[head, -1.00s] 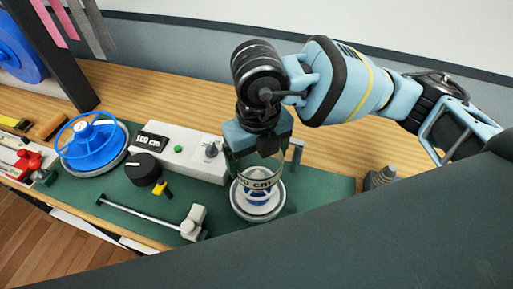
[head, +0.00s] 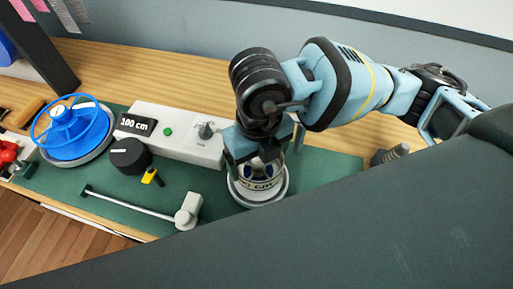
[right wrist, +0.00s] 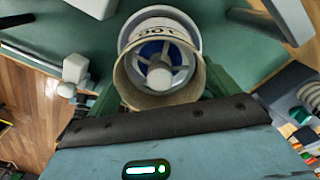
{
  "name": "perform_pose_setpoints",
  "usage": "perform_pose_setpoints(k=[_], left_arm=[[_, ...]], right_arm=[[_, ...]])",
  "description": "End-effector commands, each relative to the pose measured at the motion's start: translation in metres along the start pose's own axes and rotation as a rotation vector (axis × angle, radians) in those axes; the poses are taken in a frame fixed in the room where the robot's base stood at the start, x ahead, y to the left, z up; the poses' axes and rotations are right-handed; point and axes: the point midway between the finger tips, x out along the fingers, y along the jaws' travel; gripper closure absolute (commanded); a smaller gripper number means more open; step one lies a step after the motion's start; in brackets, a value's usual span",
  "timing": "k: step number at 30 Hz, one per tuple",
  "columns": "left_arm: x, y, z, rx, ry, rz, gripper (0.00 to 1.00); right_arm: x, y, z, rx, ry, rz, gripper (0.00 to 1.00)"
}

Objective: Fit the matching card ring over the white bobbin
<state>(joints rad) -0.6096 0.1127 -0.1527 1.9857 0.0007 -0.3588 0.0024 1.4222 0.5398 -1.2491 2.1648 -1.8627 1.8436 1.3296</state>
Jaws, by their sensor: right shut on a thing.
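The card ring (head: 259,184), a pale band printed with "cm", is in my right gripper (head: 260,158). Its tan rim (right wrist: 124,84) shows in the right wrist view, with the gripper's fingers at its sides. The white bobbin (head: 281,196) stands upright on the green mat under the gripper, its round flange showing around the ring. In the right wrist view, the bobbin's spokes and blue parts show through the ring, and its white flange (right wrist: 192,28) shows beyond. The ring appears low over the bobbin; I cannot tell whether it is fully seated. My left gripper is out of view.
A white box (head: 165,135) with a "100 cm" display and a knob stands behind. A blue spoked reel (head: 75,130), a black knob (head: 130,157) and a metal arm (head: 140,207) are to the left. A grey cone (head: 390,154) stands right.

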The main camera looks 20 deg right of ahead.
Motion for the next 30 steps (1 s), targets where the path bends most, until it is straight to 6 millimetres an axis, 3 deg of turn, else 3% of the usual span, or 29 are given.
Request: perform_pose_setpoints(k=[6, 20, 21, 24, 30], left_arm=[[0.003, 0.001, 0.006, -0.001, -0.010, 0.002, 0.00], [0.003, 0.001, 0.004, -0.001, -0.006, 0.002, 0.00], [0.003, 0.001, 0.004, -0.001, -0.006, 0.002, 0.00], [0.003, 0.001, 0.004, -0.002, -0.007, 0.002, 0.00], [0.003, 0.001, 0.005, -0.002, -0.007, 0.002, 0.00]], right_arm=[[0.012, 0.000, 0.000, 0.001, 0.001, 0.000, 0.34], [0.016, 0.000, 0.000, 0.000, 0.000, 0.001, 0.34], [0.016, 0.000, 0.000, 0.000, 0.000, 0.001, 0.12], [0.016, 0.000, 0.000, 0.000, 0.000, 0.001, 0.00], [0.016, 0.000, 0.000, 0.000, 0.000, 0.001, 0.00]])
